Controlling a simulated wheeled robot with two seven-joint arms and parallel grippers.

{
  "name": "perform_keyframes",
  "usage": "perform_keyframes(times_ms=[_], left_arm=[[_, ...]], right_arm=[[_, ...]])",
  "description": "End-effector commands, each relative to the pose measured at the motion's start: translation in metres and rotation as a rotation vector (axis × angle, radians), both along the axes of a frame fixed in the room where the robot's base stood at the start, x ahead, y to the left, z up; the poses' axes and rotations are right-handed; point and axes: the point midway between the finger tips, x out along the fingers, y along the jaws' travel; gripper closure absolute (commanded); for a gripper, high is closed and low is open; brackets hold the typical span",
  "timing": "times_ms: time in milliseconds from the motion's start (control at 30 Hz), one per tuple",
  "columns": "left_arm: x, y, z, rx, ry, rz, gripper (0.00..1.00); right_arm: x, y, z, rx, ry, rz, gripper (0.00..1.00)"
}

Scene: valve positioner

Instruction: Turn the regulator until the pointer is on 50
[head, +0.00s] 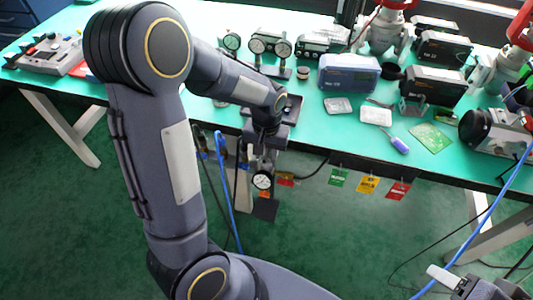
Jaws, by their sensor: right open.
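A small round white-faced gauge (262,180) hangs below the front edge of the table; it seems to belong to the regulator. Its pointer and numbers are too small to read. My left gripper (262,152) points down just above the gauge, at the table's front edge. Its fingers blend with dark parts there, so I cannot tell whether they are shut or touch the regulator knob, which I cannot make out. My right gripper (452,281) is open at the bottom right corner, partly cut off, over the floor and far from the gauge.
A blue hose (480,215) runs down at the right.

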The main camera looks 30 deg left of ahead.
Motion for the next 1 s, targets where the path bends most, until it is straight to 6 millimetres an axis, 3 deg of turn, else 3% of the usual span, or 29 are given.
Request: perform_keyframes(times_ms=[267,533,1000], left_arm=[[0.0,0.0,-0.0026,0.0,0.0,0.0,0.69],[0.0,0.0,-0.0024,0.0,0.0,0.0,1.0],[0.0,0.0001,-0.0019,0.0,0.0,-0.083,1.0]], right_arm=[[0.0,0.0,-0.0003,0.0,0.0,0.0,0.42],[0.0,0.0,-0.0004,0.0,0.0,0.0,0.42],[0.0,0.0,0.0012,0.0,0.0,0.0,0.42]])
